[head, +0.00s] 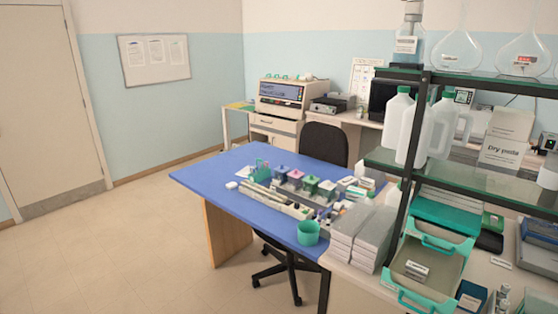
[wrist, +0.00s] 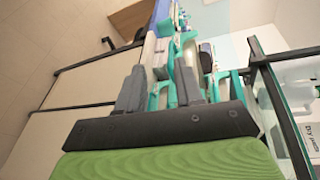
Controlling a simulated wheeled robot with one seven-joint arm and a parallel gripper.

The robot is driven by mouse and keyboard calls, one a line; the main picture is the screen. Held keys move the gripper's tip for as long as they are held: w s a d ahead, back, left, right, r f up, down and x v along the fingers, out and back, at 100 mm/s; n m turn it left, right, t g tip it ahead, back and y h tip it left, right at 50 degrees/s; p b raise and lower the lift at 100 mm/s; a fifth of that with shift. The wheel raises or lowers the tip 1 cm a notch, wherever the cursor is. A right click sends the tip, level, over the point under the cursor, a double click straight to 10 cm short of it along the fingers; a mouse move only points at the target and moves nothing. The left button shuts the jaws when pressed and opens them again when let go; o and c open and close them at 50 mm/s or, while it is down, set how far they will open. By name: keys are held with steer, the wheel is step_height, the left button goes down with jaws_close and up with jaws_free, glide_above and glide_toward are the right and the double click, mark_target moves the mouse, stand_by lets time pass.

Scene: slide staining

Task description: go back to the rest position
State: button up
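My gripper (wrist: 160,80) shows in the wrist view, with two dark grey fingers standing apart. The gap between them looks empty, and teal-edged trays (wrist: 178,60) show beyond it. The gripper is not in the head view. In the head view, a blue table (head: 215,176) stands in the middle of the room. A row of staining jars with coloured lids (head: 310,184) stands on it, with a teal cup (head: 308,233) at its near edge.
A dark-framed glass shelf (head: 462,83) with bottles and flasks rises at the right; its frame (wrist: 277,110) is close to my gripper's right in the wrist view. Stacked white boxes (head: 352,235) and a teal tray (head: 428,268) lie near it. A black chair (head: 325,143) stands behind the table. The floor at left is clear.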

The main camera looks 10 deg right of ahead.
steer(key=w+a+r+n+g, duration=0.3)
steer(key=w+a+n+g, duration=0.15)
steer(key=a, duration=0.45)
steer(key=w+a+r+n+g, duration=0.2)
steer(key=w+a+n+g, duration=0.2)
steer(key=a+g, duration=0.3)
steer(key=s+a+r+n+t+h, duration=0.2)
steer(key=s+a+r+n+h, duration=0.3)
steer(key=s+a+r, duration=0.5)
steer(key=s+a+n, duration=0.2)
steer(key=s+a, duration=0.1)
steer(key=a, duration=0.1)
steer(key=shift+s+a+r+t+h, duration=0.25)
steer(key=shift+s+r+t+h, duration=0.05)
steer(key=shift+s+t+h, duration=0.1)
